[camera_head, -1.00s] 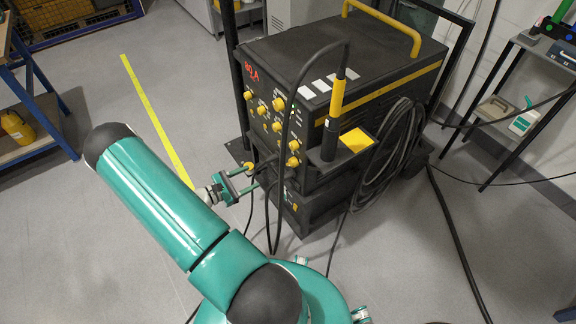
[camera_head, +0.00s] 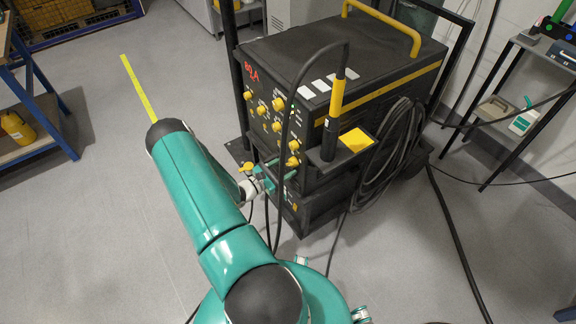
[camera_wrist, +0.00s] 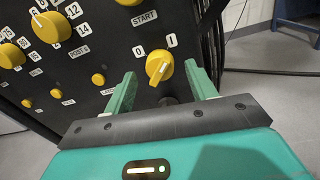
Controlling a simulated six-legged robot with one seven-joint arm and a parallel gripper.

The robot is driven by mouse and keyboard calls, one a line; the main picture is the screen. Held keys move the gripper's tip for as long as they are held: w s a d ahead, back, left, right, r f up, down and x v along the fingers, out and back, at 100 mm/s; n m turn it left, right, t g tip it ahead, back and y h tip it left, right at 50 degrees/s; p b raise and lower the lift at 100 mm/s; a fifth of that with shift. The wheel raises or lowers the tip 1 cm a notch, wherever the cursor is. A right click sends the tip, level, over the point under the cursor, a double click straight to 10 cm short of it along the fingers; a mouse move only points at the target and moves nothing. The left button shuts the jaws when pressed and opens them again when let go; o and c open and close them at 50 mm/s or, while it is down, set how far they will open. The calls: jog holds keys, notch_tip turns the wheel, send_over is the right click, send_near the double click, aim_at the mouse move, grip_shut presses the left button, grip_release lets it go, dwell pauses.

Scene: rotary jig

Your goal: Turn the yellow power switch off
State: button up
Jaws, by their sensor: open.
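The yellow power switch (camera_wrist: 160,68) is a round knob with a raised grip on the black panel. In the wrist view it lies between the two green fingers of my gripper (camera_wrist: 162,74). The labels 0 and 1 stand above it, and its raised grip slants up towards the 1. The fingers are open, one on each side, with gaps to the knob. In the head view my gripper (camera_head: 281,170) is at the lower right part of the panel. What looks like the same switch (camera_head: 293,161) shows just beyond the fingertips.
The black power unit (camera_head: 340,70) carries several other yellow knobs, including a large one (camera_wrist: 50,28) left of the switch. A black cable (camera_head: 285,115) hangs in front of the panel. A torch with a yellow grip (camera_head: 336,98) stands in a holder.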

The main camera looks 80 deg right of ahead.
jog(key=shift+x, duration=1.05)
jog(key=c, duration=1)
jog(key=shift+n, duration=0.3)
jog(key=n, duration=0.4)
jog(key=shift+w, duration=0.15)
jog(key=n, duration=0.4)
jog(key=shift+y, duration=0.3)
jog(key=n, duration=0.4)
jog(key=shift+n, duration=0.3)
jog(key=n, duration=0.3)
jog(key=shift+n+y, duration=0.3)
jog(key=shift+n, duration=0.1)
